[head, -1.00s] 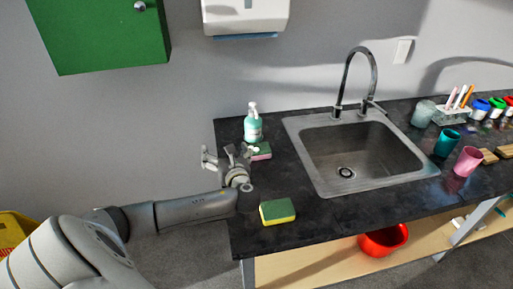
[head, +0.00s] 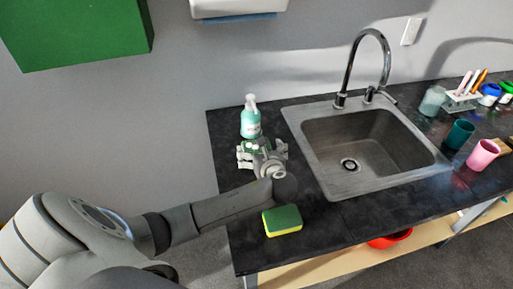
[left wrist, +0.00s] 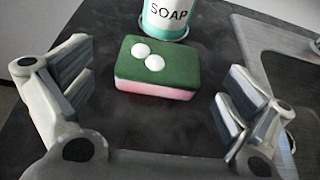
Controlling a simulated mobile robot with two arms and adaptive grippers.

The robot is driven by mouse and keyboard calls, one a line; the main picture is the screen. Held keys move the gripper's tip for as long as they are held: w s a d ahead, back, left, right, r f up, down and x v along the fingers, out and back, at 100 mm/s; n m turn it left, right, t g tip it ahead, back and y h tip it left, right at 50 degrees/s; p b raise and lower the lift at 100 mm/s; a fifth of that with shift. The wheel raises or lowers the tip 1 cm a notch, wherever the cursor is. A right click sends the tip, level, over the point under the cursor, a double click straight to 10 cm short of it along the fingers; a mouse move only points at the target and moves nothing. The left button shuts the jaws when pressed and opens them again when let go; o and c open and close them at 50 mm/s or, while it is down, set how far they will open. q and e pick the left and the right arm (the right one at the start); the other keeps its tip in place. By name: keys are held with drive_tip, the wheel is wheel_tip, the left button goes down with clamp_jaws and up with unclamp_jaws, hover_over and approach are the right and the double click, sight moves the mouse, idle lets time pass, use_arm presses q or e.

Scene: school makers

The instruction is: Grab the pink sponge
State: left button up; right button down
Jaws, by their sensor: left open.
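The pink sponge (left wrist: 157,68) has a green top with two white blobs on it and a pink lower side. It lies flat on the dark counter, in front of the soap bottle, in the left wrist view. In the head view my left gripper (head: 261,150) mostly hides it; only a bit of green shows. In the left wrist view my left gripper (left wrist: 160,100) is open, with one finger on each side and the sponge ahead, between them and untouched. My right gripper is not in view.
The soap bottle (head: 251,118) stands just behind the pink sponge. A green and yellow sponge (head: 283,220) lies near the counter's front edge. The sink (head: 430,169) is to the right, with cups (head: 482,154) beyond it. A green cabinet (head: 80,30) hangs upper left.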

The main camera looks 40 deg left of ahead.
sight(257, 148)
use_arm(q)
drive_tip(key=shift+w+a+f, duration=0.25)
drive_tip(key=shift+a, duration=0.1)
drive_tip(key=shift+w+a+f, duration=0.1)
drive_tip(key=shift+w+a, duration=0.05)
drive_tip(key=shift+w, duration=0.05)
drive_tip(key=x, duration=0.4)
drive_tip(key=shift+w+a+f, duration=0.25)
drive_tip(key=shift+w, duration=0.05)
drive_tip(key=c, duration=0.5)
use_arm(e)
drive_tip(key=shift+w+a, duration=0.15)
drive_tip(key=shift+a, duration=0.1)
